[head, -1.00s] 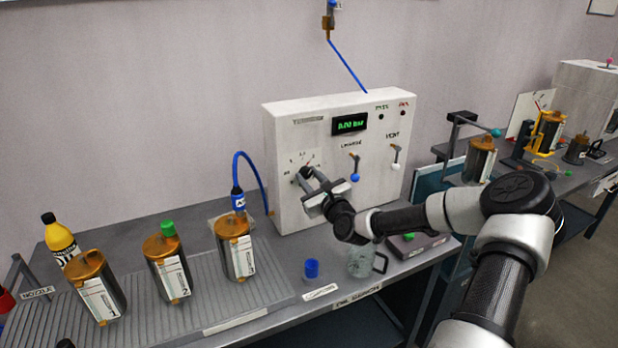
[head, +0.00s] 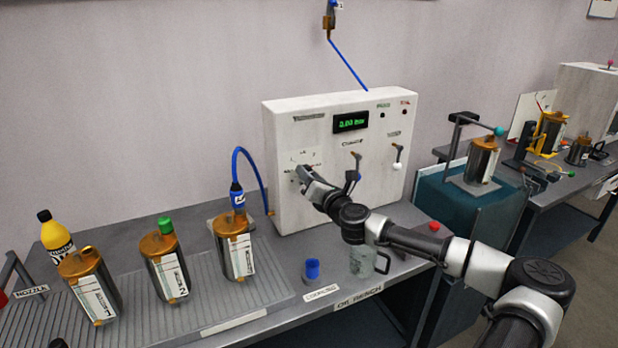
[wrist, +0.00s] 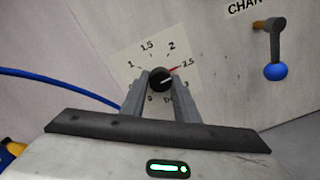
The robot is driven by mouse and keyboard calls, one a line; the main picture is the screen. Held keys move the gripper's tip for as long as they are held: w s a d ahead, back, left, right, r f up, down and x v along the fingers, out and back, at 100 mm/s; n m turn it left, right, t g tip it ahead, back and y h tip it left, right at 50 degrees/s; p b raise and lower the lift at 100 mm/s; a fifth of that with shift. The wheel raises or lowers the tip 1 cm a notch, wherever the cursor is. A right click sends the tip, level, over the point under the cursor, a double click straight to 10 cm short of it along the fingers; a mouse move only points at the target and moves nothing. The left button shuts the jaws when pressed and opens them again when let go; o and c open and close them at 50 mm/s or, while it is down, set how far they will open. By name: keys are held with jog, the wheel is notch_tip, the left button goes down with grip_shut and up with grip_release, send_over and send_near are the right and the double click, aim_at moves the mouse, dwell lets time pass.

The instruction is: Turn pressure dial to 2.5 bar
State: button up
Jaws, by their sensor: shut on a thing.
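The pressure dial is a round black knob (wrist: 160,80) on a pale scale plate (wrist: 131,62) marked with numbers, among them 1, 1.5, 2 and 2.5. In the wrist view a red mark lies beside the 2.5, and the knob's light line points up and right, toward it. My gripper (wrist: 161,88) is shut on the knob, one finger on each side. In the head view my gripper (head: 301,172) is at the white control box (head: 290,108) and hides the knob. The box's green display (head: 351,122) appears to read 0.00 bar.
A blue-tipped lever (wrist: 274,55) is right of the dial, and a white-tipped lever (head: 397,160) is farther right. A blue hose (head: 250,158) runs left of the box. Several metal canisters stand on the bench, with a blue cup (head: 312,269) and a clear jug (head: 362,260) in front.

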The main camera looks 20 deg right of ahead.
jog(key=shift+m, duration=0.4)
jog(key=o, duration=1.1)
jog(key=shift+c, duration=0.2)
jog(key=s, duration=1.7)
jog(key=shift+s+r+p, duration=0.2)
jog(key=shift+p, duration=0.15)
jog(key=shift+d, duration=0.1)
